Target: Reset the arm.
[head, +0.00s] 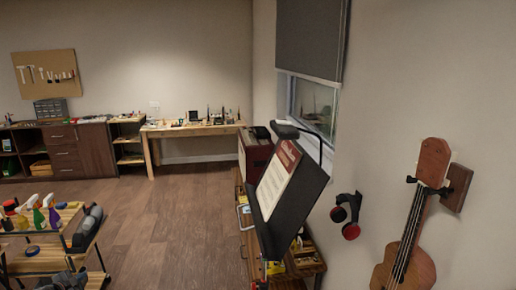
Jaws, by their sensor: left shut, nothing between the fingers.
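My right gripper is out of view. A wooden guitar (408,240) hangs from a wall hook at the right, well apart from my left gripper.
A wooden cart (35,262) with spray bottles (38,216) stands at the lower left. A black music stand (289,200) holds a red-brown booklet (279,178). A workbench (195,130) lines the back wall. The middle floor (170,215) is clear.

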